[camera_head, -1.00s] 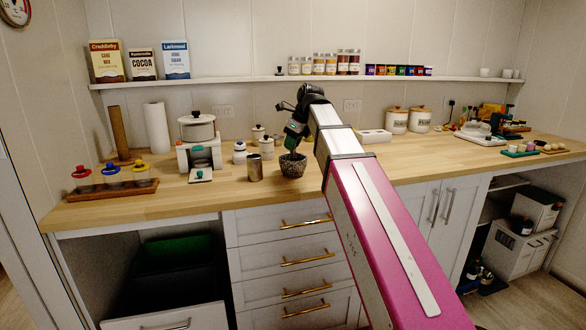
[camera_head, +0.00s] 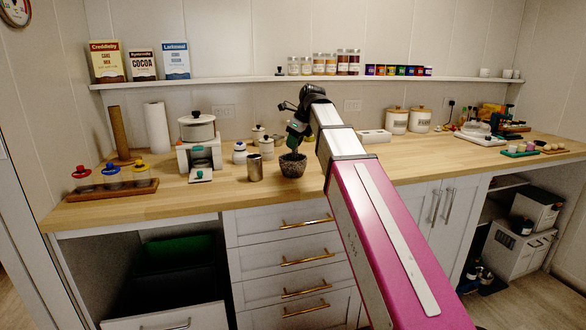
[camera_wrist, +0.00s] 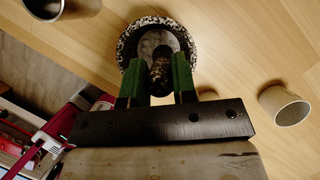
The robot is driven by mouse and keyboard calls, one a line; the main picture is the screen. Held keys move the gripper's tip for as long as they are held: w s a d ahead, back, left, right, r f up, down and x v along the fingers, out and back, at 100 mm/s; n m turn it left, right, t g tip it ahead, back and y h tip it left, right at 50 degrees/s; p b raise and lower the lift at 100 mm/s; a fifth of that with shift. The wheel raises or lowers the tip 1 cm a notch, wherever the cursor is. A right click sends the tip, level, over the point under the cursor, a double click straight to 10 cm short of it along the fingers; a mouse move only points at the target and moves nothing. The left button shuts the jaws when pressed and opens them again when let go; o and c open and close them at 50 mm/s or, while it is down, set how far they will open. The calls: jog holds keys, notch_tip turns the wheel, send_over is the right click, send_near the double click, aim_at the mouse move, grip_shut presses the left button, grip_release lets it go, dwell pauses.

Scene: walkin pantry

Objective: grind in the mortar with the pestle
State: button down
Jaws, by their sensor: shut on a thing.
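The mortar (camera_head: 293,167) is a dark speckled stone bowl standing on the wooden counter near its front edge. In the wrist view the mortar (camera_wrist: 127,45) shows its speckled rim and pale grey inside. The pestle (camera_wrist: 161,72) is dark and speckled, and its lower end is inside the mortar's mouth. My gripper (camera_wrist: 160,88) is shut on the pestle, with a green finger on each side of it. In the head view my gripper (camera_head: 294,139) is right above the mortar. Whether the pestle touches the bowl's bottom cannot be told.
A metal cup (camera_head: 255,168) stands just left of the mortar. The counter right of my arm has some clear room.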

jog(key=shift+w+a, duration=0.15)
jog(key=shift+w, duration=0.4)
jog(key=shift+a, duration=0.1)
jog(key=shift+s+a, duration=0.1)
jog(key=shift+a, duration=0.35)
jog(key=shift+s, duration=0.1)
